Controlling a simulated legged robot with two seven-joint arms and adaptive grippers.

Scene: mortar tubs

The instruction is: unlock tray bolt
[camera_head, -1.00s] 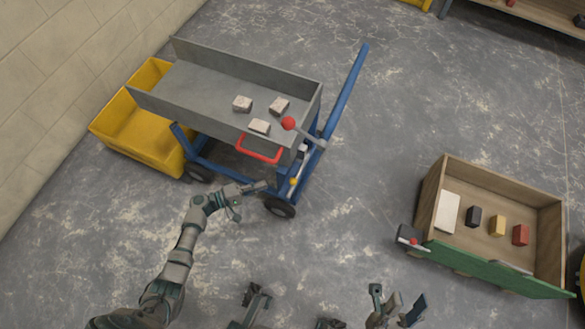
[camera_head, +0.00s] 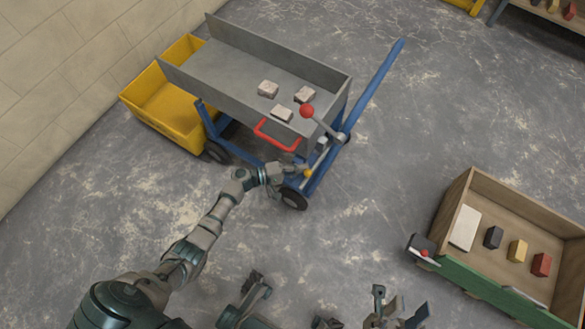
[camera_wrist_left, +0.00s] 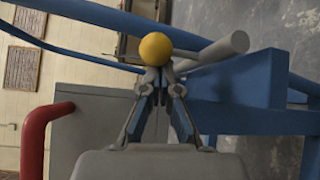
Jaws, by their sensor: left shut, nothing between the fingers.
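The grey tray (camera_head: 235,62) sits on a blue cart frame (camera_head: 372,85). The bolt's yellow knob (camera_head: 308,173) shows low on the frame's near side. In the left wrist view the yellow knob (camera_wrist_left: 155,48) is right at my fingertips, with a grey rod (camera_wrist_left: 222,52) behind it. My left gripper (camera_head: 287,172) is shut and empty just left of the knob; in the wrist view its closed tips (camera_wrist_left: 158,76) meet below the knob. I cannot tell whether they touch it. My right gripper (camera_head: 396,308) is at the bottom edge, partly cut off.
Several pale blocks (camera_head: 283,114) lie in the tray. A red-knobbed lever (camera_head: 307,111) and red handle (camera_head: 277,138) are near my left arm. A yellow tub (camera_head: 172,112) stands behind left.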

